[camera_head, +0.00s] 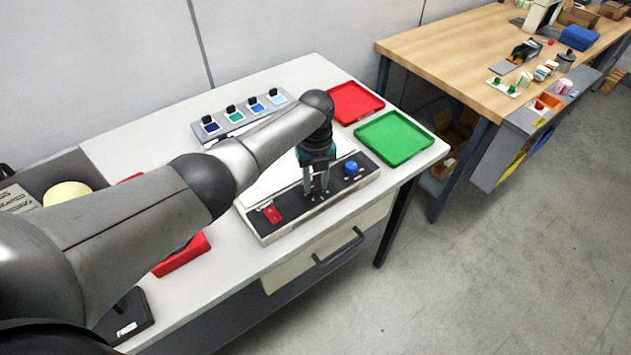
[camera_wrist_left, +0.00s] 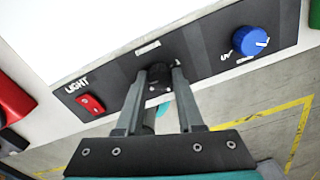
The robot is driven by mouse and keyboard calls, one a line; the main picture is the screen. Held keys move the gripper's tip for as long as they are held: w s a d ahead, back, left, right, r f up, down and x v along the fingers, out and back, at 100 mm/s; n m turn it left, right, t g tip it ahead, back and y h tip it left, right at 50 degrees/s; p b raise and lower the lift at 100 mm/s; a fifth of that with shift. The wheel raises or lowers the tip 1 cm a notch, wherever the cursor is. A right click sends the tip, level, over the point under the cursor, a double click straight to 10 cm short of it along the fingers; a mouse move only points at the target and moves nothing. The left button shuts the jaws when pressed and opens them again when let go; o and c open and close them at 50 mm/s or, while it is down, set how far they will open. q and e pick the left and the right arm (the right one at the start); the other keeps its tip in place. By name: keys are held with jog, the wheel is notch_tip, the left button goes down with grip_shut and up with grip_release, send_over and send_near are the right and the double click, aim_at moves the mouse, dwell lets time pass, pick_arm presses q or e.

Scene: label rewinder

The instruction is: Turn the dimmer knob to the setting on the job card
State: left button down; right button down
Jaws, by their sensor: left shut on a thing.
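The black dimmer knob (camera_wrist_left: 159,74) sits in the middle of the dark control panel (camera_wrist_left: 118,84), between a red switch (camera_wrist_left: 91,104) marked LIGHT and a blue knob (camera_wrist_left: 250,41) marked UV. My left gripper (camera_wrist_left: 160,82) is shut on the black knob, one finger on each side. In the head view my left gripper (camera_head: 316,191) points down at the panel between the red switch (camera_head: 272,214) and the blue knob (camera_head: 351,168). The fingers hide much of the black knob and its scale, so I cannot read its setting. I cannot make out a job card.
A red tray (camera_head: 353,103) and a green tray (camera_head: 394,138) lie behind and right of the panel. A rack with several coloured samples (camera_head: 240,116) stands behind. My left arm covers much of the white table (camera_head: 130,150). A wooden bench (camera_head: 470,60) stands at right.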

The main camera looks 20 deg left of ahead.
aim_at(316, 185)
pick_arm(q)
jog(key=shift+m, duration=0.3)
jog(key=c, duration=0.5)
grip_release()
jog(key=shift+r, duration=0.65)
notch_tip(316, 185, up, 14)
jog(key=shift+p, duration=0.6)
